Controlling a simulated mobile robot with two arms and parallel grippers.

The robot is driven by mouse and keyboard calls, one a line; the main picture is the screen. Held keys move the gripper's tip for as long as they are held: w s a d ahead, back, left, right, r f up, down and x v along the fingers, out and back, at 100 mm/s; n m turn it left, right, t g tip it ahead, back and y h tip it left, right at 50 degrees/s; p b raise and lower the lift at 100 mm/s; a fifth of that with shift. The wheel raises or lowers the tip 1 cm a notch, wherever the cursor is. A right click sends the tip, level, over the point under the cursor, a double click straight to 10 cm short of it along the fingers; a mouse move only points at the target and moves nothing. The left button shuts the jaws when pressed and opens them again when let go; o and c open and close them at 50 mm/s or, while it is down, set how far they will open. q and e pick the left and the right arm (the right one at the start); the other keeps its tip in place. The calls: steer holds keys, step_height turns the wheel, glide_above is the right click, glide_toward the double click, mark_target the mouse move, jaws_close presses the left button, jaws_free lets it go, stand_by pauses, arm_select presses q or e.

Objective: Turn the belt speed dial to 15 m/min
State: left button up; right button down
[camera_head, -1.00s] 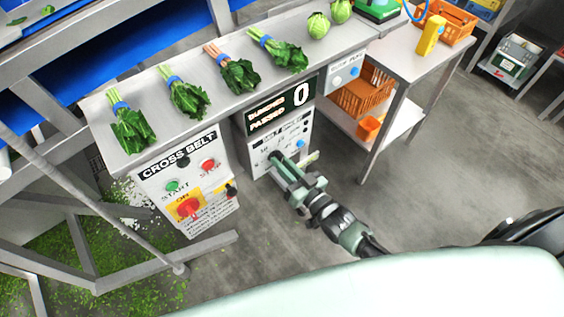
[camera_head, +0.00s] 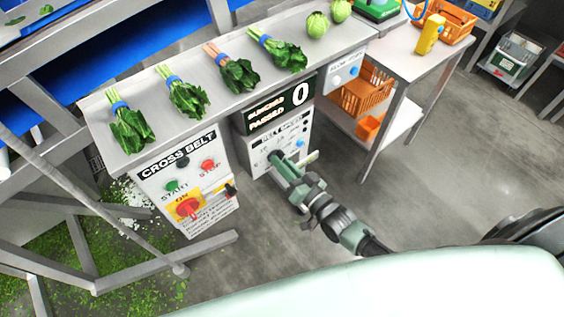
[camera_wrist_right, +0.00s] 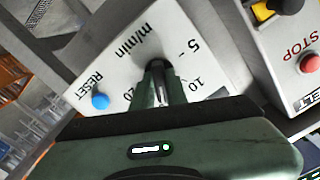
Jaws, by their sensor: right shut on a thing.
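The belt speed panel (camera_head: 258,155) is a white plate below the black counter display in the head view. It also shows in the right wrist view (camera_wrist_right: 205,45), tilted, with "m/min" and the marks 5, 10 and 20. The dark dial (camera_wrist_right: 158,68) sits in the middle of this scale. My right gripper (camera_head: 287,166) is at the panel and shut on the dial. Its body covers the lower part of the wrist view and hides part of the scale, so I cannot read the setting. My left gripper is not in view.
A blue RESET button (camera_wrist_right: 100,101) is beside the dial. The CROSS BELT box (camera_head: 187,180) with START, STOP and a red switch stands to the left. Greens lie on the metal ledge (camera_head: 140,80) above. An orange crate (camera_head: 366,92) stands on a shelf to the right.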

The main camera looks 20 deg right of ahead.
steer(key=c, duration=1.4)
jaws_free()
steer(key=shift+c, duration=0.2)
steer(key=shift+s, duration=0.1)
steer(key=b+v, duration=0.1)
steer(key=v, duration=0.6)
steer(key=shift+s+d, duration=0.15)
steer(key=shift+s, duration=0.15)
